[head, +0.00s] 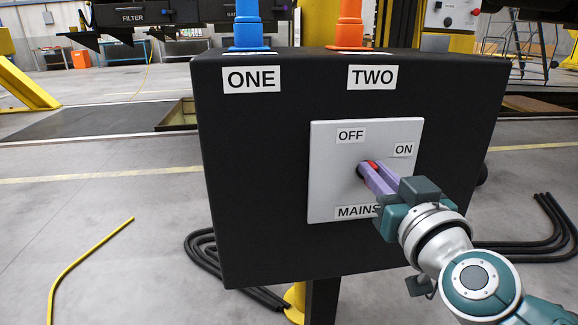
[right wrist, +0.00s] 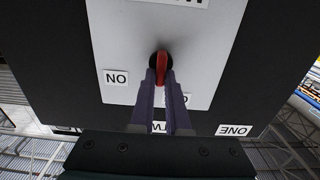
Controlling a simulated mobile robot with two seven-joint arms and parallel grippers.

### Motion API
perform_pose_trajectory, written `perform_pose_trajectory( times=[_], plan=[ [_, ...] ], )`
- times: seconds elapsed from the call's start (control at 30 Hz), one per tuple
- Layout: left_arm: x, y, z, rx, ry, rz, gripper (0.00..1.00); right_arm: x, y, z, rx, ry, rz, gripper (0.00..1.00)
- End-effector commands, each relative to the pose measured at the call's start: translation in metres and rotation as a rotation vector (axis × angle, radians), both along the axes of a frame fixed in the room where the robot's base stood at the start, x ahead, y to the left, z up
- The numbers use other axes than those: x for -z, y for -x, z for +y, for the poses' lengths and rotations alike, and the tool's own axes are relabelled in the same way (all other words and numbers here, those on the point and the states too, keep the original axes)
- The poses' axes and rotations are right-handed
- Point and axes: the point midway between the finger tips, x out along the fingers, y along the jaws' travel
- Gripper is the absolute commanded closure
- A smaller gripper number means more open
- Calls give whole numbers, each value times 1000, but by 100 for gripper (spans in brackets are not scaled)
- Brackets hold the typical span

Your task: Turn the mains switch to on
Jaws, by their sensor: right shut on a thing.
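The mains switch has a red handle (head: 372,164) on a black hub, set in a light grey plate (head: 330,190) with OFF, ON and MAINS labels. My right gripper (head: 371,170) comes in from the lower right, its purple fingers closed on the handle. In the right wrist view the fingers (right wrist: 161,80) lie on both sides of the red handle (right wrist: 161,66). The handle there points nearer to the partly covered OFF label than to the ON label (right wrist: 117,77). My left gripper is not in view.
The plate is on a black box (head: 255,180) labelled ONE and TWO. A blue connector (head: 248,25) and an orange connector (head: 350,25) stand on its top. Black cables (head: 205,255) and a yellow cable (head: 85,260) lie on the floor.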

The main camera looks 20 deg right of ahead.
Motion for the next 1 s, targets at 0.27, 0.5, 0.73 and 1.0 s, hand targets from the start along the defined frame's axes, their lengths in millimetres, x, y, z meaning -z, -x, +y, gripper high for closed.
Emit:
perform_pose_trajectory(
  times=[0.27, 0.5, 0.73, 1.0],
  plan=[
    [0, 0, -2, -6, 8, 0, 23, 0, 0, 0, 0, 0, 0, 100],
    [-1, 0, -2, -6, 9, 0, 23, 0, 0, 0, 0, -27, -7, 100],
    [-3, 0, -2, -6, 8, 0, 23, 0, 0, -2, -1, -141, -33, 100],
    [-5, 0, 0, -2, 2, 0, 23, 0, 1, -4, -1, -370, -90, 100]
  ],
)
